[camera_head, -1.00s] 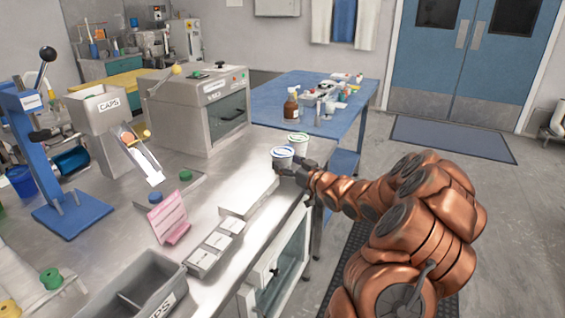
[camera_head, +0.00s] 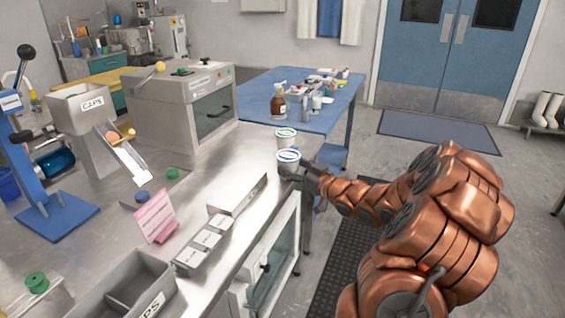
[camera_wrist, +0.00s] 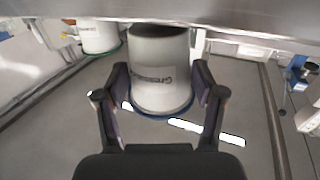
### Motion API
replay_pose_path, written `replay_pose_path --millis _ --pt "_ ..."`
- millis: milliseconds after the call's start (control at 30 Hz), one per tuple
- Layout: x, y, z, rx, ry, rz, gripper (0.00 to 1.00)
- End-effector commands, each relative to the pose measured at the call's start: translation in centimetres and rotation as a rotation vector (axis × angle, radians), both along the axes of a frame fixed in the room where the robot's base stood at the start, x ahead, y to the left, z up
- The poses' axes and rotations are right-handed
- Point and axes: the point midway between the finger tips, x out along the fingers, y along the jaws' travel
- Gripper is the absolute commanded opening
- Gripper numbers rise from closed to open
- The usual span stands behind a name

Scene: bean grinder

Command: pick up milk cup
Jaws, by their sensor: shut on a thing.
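A white cup with a blue-rimmed lid (camera_head: 288,157) stands near the right edge of the steel counter. My gripper (camera_head: 291,171) is at this cup from the right and is shut on it. In the wrist view the same cup (camera_wrist: 160,75) appears upside down between the two fingers, with printed lettering too small to read. A second white cup with a green-rimmed lid (camera_head: 286,136) stands just behind it, apart from my fingers; it also shows at upper left in the wrist view (camera_wrist: 98,38). I cannot tell whether the held cup touches the counter.
The steel counter (camera_head: 190,215) carries a grey oven-like box (camera_head: 185,105), a caps dispenser (camera_head: 85,110), a pink sign (camera_head: 155,215), a row of small labelled boxes (camera_head: 205,240) and a grey bin (camera_head: 120,285). A blue table (camera_head: 335,120) with bottles stands behind. Open floor lies to the right.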

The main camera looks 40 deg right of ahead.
Motion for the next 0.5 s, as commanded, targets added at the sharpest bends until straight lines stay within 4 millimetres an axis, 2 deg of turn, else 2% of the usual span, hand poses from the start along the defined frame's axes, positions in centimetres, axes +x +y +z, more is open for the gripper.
replay_pose_path --millis 200,500 --pt "-3.8 -0.7 0.0 0.001 0.001 -0.005 0.27" --pt "-7.8 -1.1 -0.1 0.0 0.001 -0.002 0.27"
